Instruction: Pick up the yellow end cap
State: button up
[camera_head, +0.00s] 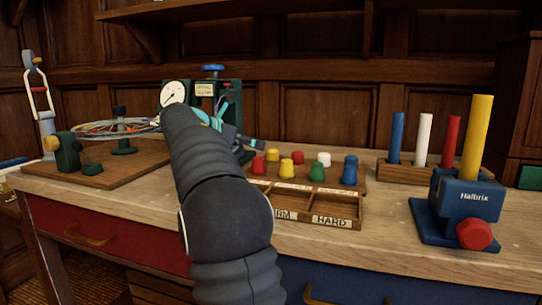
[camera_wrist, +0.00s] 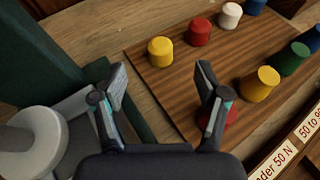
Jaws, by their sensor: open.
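Several short knob-like caps stand on a brown wooden board (camera_wrist: 178,92). In the wrist view one yellow cap (camera_wrist: 160,50) stands near the board's far left corner, and a second yellow cap (camera_wrist: 260,84) stands in the near row. The head view shows yellow caps too, at the front (camera_head: 286,167) and further back (camera_head: 298,157). My gripper (camera_wrist: 160,78) is open and empty above the board's left part, its fingers either side of the far left yellow cap in the picture, apart from it. A finger partly hides a red cap (camera_wrist: 228,114).
Other red (camera_wrist: 198,32), white (camera_wrist: 230,15), green (camera_wrist: 293,58) and blue (camera_wrist: 315,38) caps stand close by. A labelled wooden tray (camera_head: 335,208) lies in front. A dark green gauge stand (camera_head: 240,100) rises behind my gripper. A blue Halbrix vise (camera_head: 470,205) stands at the right.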

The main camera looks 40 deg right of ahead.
aim_at(273, 149)
jog(key=x, duration=0.8)
jog(key=shift+d+f, duration=0.1)
jog(key=shift+d, duration=0.05)
jog(key=c, duration=1.2)
